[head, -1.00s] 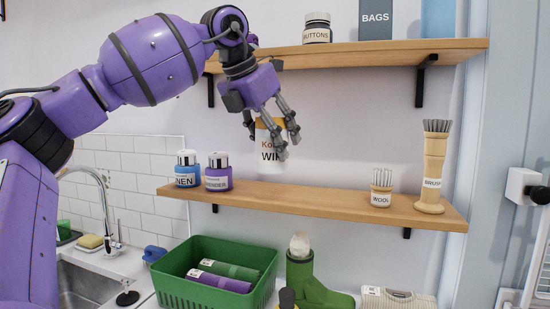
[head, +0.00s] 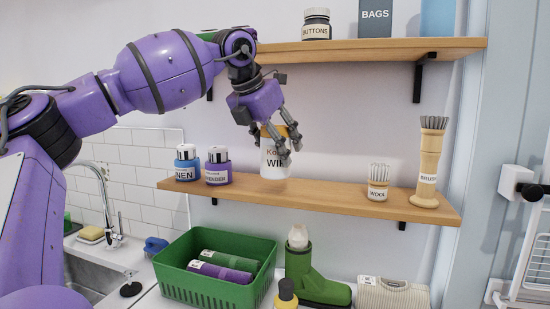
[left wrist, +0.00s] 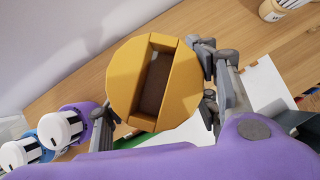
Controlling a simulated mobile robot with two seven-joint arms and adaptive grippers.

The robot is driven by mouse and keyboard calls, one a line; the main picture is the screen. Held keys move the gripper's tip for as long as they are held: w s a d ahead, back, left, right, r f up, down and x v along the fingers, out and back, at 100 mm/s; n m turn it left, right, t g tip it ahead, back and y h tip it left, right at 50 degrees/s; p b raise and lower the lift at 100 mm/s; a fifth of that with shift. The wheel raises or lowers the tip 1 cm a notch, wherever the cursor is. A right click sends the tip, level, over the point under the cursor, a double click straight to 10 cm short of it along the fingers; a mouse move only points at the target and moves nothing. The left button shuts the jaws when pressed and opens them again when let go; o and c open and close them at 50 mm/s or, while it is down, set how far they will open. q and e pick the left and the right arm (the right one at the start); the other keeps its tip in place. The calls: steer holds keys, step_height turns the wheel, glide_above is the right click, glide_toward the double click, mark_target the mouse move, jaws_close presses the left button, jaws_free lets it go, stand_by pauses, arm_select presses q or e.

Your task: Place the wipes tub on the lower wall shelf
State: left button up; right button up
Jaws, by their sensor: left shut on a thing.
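The wipes tub (head: 273,164) is a white tub with a yellow lid and a label partly covered by fingers. My left gripper (head: 290,145) is shut on it from above and the right side, and holds it upright at the lower wall shelf (head: 325,198). Its base appears at the shelf's surface; I cannot tell whether it touches. In the left wrist view the yellow lid (left wrist: 128,78) with its dark slot fills the middle, with the gripper's fingers (left wrist: 208,85) against its right side. My right gripper is not in view.
On the lower shelf, blue (head: 187,164) and purple (head: 218,168) bottles stand left of the tub. The upper shelf (head: 370,50) is above. A green basket (head: 175,273) and boot (head: 312,275) are below.

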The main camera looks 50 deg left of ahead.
mark_target(277, 163)
arm_select(q)
steer(key=f+p, duration=0.2)
steer(key=p, duration=0.1)
steer(key=shift+s+d, duration=0.15)
steer(key=shift+d, duration=0.05)
steer(key=shift+x, duration=0.8)
steer(key=shift+s+a+f, duration=0.1)
steer(key=shift+f, duration=0.25)
steer(key=o, duration=1)
steer(key=shift+o, duration=1.3)
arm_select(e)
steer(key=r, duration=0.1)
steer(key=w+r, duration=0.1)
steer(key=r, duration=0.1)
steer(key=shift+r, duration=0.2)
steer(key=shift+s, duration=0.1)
